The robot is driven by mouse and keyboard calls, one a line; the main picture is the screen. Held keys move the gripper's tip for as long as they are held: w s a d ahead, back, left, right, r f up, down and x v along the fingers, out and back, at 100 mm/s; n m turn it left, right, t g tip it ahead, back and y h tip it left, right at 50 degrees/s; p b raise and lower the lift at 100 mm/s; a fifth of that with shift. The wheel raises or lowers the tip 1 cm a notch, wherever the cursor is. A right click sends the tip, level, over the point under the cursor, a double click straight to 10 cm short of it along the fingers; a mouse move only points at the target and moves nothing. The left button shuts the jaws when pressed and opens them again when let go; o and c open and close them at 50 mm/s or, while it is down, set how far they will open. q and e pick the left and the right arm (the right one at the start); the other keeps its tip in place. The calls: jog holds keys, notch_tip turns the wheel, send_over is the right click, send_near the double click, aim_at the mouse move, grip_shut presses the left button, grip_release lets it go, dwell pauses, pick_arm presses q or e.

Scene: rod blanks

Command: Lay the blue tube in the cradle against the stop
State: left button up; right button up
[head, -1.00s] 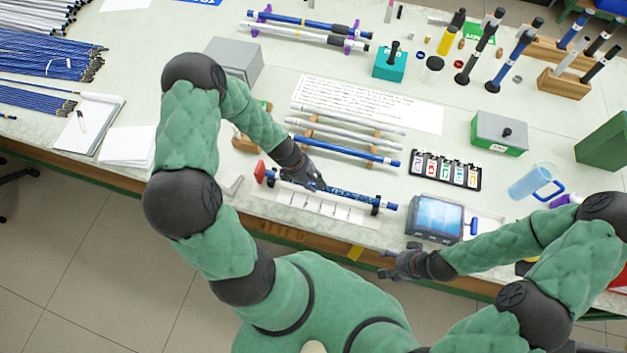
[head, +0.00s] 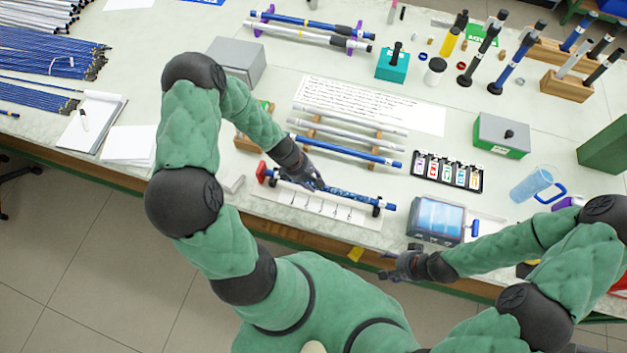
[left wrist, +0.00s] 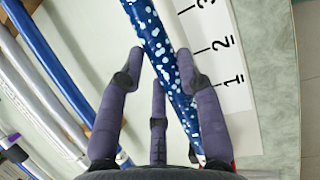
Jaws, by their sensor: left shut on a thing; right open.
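The blue tube (head: 350,195) with white speckles lies along the cradle near the table's front edge. It runs from the red stop (head: 262,171) at the left to a black cradle support (head: 377,207) at the right. Its left end is close to the stop; I cannot tell if they touch. My left gripper (head: 314,184) is shut on the tube left of its middle. In the left wrist view the fingers (left wrist: 160,80) straddle the speckled tube (left wrist: 150,35). My right gripper (head: 386,266) is open and empty off the front edge.
A scale strip (head: 320,206) lies in front of the tube. Behind, a wooden rack holds a plain blue tube (head: 345,150) and several pale tubes (head: 350,136). A screen device (head: 436,218) stands right of the cradle. A grey box (head: 237,64) stands behind my left arm.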

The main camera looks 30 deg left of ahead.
pick_arm(q)
jog(key=shift+a, duration=0.3)
jog(key=o, duration=1.2)
jog(key=shift+o, duration=0.2)
jog(key=v, duration=1.2)
jog(key=shift+s+f, duration=0.1)
jog(key=shift+s, duration=0.1)
